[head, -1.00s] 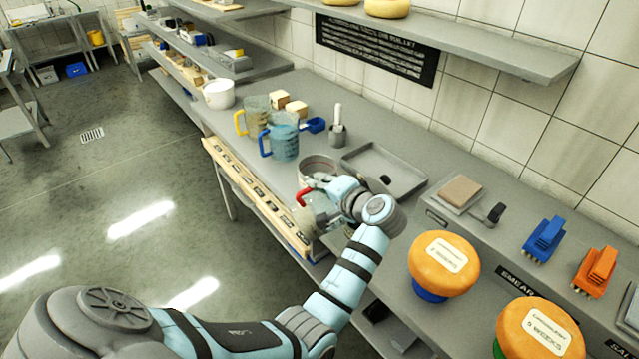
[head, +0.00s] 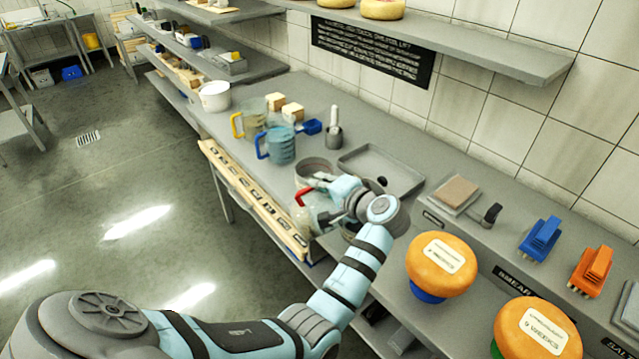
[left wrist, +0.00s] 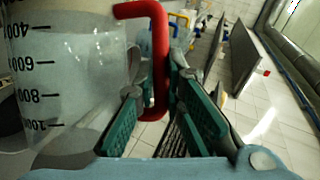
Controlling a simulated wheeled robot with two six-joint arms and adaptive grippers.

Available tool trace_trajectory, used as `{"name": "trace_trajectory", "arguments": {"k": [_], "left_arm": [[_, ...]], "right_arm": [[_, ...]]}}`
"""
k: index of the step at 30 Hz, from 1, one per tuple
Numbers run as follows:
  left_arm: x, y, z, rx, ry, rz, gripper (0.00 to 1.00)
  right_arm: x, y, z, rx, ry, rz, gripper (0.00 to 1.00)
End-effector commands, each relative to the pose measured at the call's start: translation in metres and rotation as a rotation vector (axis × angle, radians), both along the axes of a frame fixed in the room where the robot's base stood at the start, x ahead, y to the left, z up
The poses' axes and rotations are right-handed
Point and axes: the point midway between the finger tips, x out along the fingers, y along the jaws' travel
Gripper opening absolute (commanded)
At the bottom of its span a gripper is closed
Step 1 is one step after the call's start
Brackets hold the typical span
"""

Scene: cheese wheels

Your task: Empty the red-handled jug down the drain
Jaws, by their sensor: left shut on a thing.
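The red-handled jug (head: 305,222) is at the bench's front edge in the head view, partly hidden by my left gripper (head: 318,192). Its red handle (left wrist: 155,50) lies between the green-padded fingers of my left gripper (left wrist: 160,97) in the left wrist view, and they are shut on it. The jug's clear wall (left wrist: 75,80) with black graduations fills the left of that view. I cannot tell how much is in it. A grated floor drain (head: 88,138) lies far off at the upper left of the head view. My right gripper is not in view.
A blue-handled jug (head: 281,145), a yellow-handled jug (head: 253,122) and a white tub (head: 215,96) stand along the bench. A grey pot (head: 315,168) and a shallow tray (head: 375,165) are close by my gripper. Open floor (head: 110,210) lies left of the bench.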

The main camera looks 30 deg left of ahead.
Motion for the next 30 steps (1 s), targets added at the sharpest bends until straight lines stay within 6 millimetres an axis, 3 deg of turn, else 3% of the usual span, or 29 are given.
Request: {"name": "trace_trajectory", "arguments": {"k": [30], "left_arm": [[0.0067, -0.0049, 0.0048, 0.039, 0.045, 0.000, 0.00]], "right_arm": [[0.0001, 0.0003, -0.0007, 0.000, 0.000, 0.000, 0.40]]}}
